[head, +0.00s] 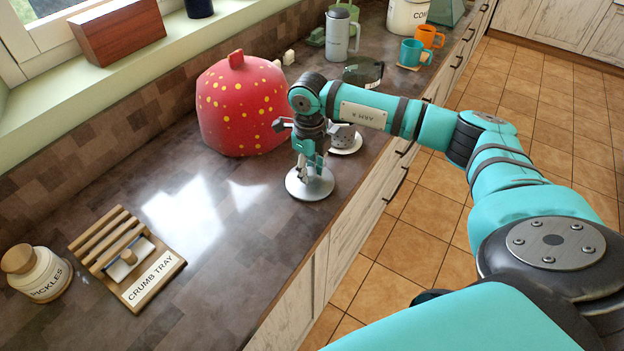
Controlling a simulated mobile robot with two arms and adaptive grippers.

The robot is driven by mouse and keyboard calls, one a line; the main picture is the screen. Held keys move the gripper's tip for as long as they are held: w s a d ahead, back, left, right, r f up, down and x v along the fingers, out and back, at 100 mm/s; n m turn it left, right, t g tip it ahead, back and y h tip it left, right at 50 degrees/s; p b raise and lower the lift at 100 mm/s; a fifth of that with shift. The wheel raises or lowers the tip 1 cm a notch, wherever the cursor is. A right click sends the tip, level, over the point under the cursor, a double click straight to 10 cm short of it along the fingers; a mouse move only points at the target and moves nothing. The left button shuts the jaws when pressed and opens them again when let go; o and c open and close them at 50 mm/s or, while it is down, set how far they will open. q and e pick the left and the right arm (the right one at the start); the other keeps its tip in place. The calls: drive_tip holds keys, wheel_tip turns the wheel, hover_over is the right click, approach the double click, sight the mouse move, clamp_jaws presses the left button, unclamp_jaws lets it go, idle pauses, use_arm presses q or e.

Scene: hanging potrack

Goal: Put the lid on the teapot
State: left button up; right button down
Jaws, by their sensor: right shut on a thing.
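My right gripper (309,167) is shut on a round, pale metallic lid (322,189), gripping it from above at its middle. The lid is about level, over or on the counter near its front edge; I cannot tell whether it touches. A large red dome with yellow dots and a top loop, like a tea cosy (240,105), stands just behind and left of the gripper. No teapot shows plainly; whether one is under the dome is hidden. My left gripper is out of view.
A patterned cup on a saucer (346,146) is partly hidden behind my gripper. A dark glass vessel (363,72), a grey jug (338,36) and teal (411,53) and orange mugs stand farther back. The crumb tray (150,282) and pickles jar (42,277) are front left. Mid-left counter is clear.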

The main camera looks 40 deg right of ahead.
drive_tip(key=shift+r+p, duration=0.45)
drive_tip(key=shift+r, duration=0.5)
drive_tip(key=shift+r+p, duration=0.9)
drive_tip(key=shift+r, duration=0.65)
